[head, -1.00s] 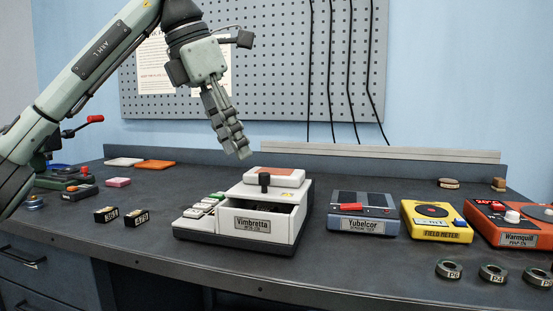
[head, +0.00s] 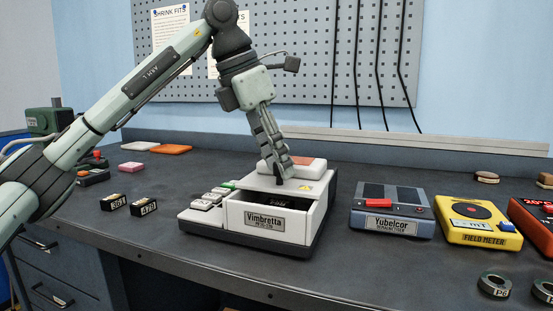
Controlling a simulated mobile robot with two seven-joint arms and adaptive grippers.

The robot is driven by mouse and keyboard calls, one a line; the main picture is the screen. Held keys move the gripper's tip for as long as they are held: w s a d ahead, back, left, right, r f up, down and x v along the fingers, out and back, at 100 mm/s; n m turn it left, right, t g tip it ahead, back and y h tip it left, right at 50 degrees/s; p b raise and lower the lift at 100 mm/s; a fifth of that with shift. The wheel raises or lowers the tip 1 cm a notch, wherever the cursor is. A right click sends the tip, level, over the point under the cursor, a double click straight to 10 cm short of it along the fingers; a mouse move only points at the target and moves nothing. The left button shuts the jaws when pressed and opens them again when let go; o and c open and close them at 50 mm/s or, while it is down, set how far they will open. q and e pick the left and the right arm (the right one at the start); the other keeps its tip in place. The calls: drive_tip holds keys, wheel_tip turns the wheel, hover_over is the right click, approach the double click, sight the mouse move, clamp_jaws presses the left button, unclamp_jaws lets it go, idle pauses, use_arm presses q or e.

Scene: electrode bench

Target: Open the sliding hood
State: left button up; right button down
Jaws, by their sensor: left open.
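The white Vimbretta device (head: 265,222) stands on the bench, with a row of keys (head: 208,198) at its left. Its hood (head: 313,185) is a white top piece with an orange-red panel (head: 312,165) and a small yellow label. A dark gap (head: 285,209) shows between the hood and the front wall. My left gripper (head: 284,170) is open and points down at the hood's front, where the black knob is mostly hidden behind the fingers. I cannot tell whether the fingers touch the knob. My right gripper is not in view.
A blue Yubelcor device (head: 391,222), a yellow field meter (head: 480,237) and an orange-red device (head: 534,222) stand to the right. Two small black blocks (head: 144,206) lie to the left. Dark rings (head: 494,285) lie at the front right. A pegboard (head: 300,60) hangs behind.

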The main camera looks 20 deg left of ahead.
use_arm(q)
drive_tip(key=shift+c, duration=0.4)
clamp_jaws()
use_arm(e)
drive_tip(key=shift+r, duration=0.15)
